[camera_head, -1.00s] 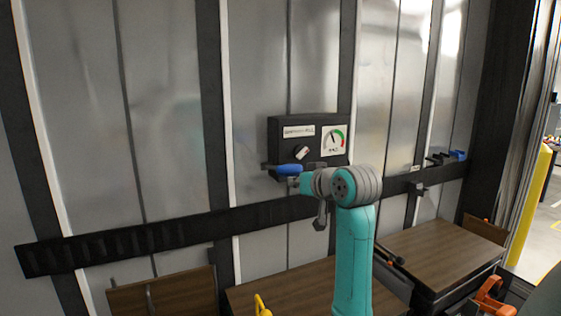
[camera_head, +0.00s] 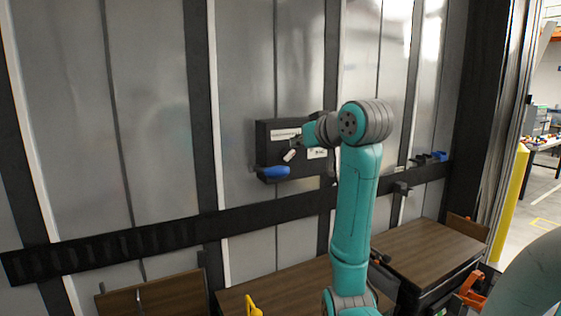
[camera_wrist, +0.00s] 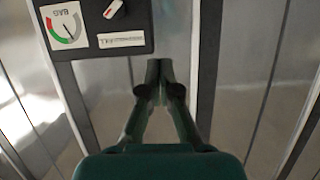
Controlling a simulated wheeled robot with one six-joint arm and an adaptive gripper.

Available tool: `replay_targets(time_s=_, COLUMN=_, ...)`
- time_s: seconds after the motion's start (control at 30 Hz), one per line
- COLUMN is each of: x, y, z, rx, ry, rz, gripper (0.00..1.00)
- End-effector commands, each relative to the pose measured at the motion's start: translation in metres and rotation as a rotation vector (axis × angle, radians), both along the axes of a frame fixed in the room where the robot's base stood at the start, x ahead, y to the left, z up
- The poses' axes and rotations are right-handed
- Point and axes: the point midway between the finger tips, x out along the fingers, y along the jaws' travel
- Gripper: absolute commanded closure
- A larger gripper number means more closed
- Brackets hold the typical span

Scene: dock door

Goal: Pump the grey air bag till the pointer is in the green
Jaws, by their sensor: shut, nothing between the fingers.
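A black control box (camera_head: 268,134) hangs on the metal wall, with a dark knob (camera_head: 290,155) bearing a pale bar and a blue handle (camera_head: 272,172) below. My gripper (camera_head: 298,142) is in front of the box, partly hidden by its wrist. In the wrist view my gripper (camera_wrist: 160,75) is shut and empty, beside the box. The gauge marked BAG (camera_wrist: 64,25) shows upside down there, beside the knob (camera_wrist: 114,9). Its pointer is on the pale part, outside the green. In the head view my arm largely hides the gauge. I cannot pick out the grey air bag.
A black rail (camera_head: 120,248) runs along the wall below the box. Wooden crates or tables (camera_head: 425,250) stand below it. A yellow post (camera_head: 512,200) is at the right by an opening. The wall left of the box is clear.

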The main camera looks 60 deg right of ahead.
Motion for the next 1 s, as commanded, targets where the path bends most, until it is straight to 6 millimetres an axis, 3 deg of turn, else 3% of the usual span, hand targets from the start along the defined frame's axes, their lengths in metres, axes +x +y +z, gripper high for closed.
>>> replay_targets(time_s=0.27, x=0.017, y=-0.010, z=-0.007, rx=0.003, ry=0.001, rz=0.000, gripper=1.00)
replay_targets(time_s=0.7, x=0.083, y=-0.049, z=-0.033, rx=0.003, ry=0.002, rz=0.001, gripper=1.00)
replay_targets(time_s=1.0, x=0.079, y=-0.047, z=-0.067, rx=0.000, ry=0.000, rz=0.000, gripper=1.00)
